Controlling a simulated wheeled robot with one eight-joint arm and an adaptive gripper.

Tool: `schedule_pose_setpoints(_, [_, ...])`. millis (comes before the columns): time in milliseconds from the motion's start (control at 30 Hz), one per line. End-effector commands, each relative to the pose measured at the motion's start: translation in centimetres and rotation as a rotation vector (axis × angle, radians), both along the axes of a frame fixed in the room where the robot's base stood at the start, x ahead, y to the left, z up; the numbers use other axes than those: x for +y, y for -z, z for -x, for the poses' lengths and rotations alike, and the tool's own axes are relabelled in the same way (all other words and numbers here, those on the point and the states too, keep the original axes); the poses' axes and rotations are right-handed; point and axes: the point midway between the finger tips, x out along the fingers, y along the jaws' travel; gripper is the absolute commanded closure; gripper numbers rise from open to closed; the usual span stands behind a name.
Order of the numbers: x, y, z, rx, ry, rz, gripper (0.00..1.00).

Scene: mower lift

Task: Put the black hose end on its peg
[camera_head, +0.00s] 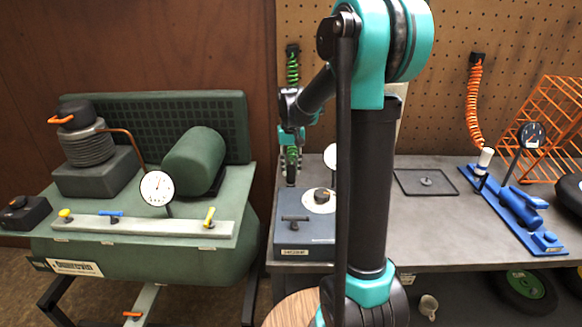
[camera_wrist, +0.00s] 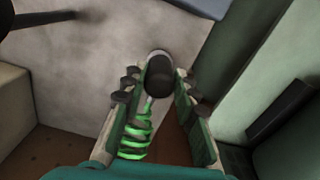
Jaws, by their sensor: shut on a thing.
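My gripper (camera_head: 291,165) points down at the back left of the grey workbench, above the bench's left end. In the wrist view its fingers (camera_wrist: 158,92) are closed around a black hose end (camera_wrist: 160,76), a dark rounded cylinder with a pale collar. A green coiled hose (camera_wrist: 135,135) runs back between the fingers. In the head view the green coil (camera_head: 292,70) hangs from a black fitting on the pegboard, down behind my wrist. The hose end itself is hard to make out there. I cannot tell which part is its peg.
A dark blue box (camera_head: 304,236) with a round dial plate stands on the bench's left end. The green compressor (camera_head: 150,250) is left of the bench. A square black frame (camera_head: 427,181), blue jack (camera_head: 515,210) and orange hose (camera_head: 474,100) are to the right. My arm hides the bench's middle.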

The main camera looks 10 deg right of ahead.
Motion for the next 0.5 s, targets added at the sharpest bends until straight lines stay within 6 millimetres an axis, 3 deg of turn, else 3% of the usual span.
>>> schedule_pose_setpoints(167, [0.00, 0.34, -0.01, 0.000, 0.000, 0.000, 1.00])
schedule_pose_setpoints(200, [0.00, 0.35, 0.00, 0.000, 0.000, 0.000, 0.69])
schedule_pose_setpoints(267, [0.00, 0.34, 0.01, 0.000, 0.000, 0.000, 0.63])
schedule_pose_setpoints(500, [0.00, 0.34, 0.01, 0.000, 0.000, 0.000, 0.63])
